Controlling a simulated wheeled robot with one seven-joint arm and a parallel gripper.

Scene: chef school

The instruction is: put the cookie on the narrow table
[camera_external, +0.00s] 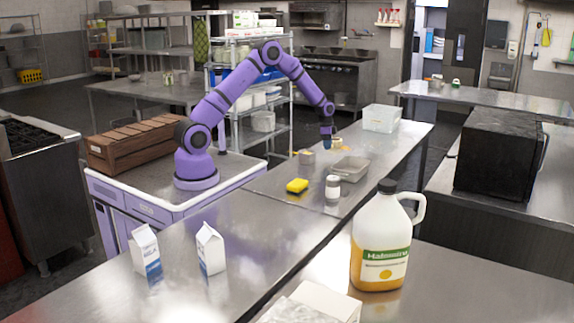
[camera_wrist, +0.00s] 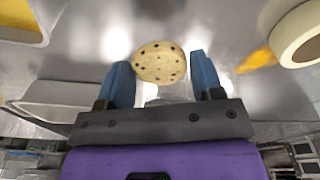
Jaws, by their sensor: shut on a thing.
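The cookie (camera_wrist: 159,62) is round and pale with dark chips. In the wrist view it sits between the two blue fingers of my gripper (camera_wrist: 160,72), which is shut on it. In the external view my gripper (camera_external: 327,141) points down, low over the far part of a long, narrow steel table (camera_external: 270,180). The cookie cannot be made out in the external view. The frames do not clearly show whether it touches the tabletop.
A grey tray (camera_external: 350,168), a yellow sponge (camera_external: 297,186), a white-lidded jar (camera_external: 332,187) and a clear bin (camera_external: 381,118) stand near my gripper. A pale roll (camera_wrist: 300,35) and an orange object (camera_wrist: 257,60) are close to its right in the wrist view. Another steel table (camera_external: 480,99) stands behind.

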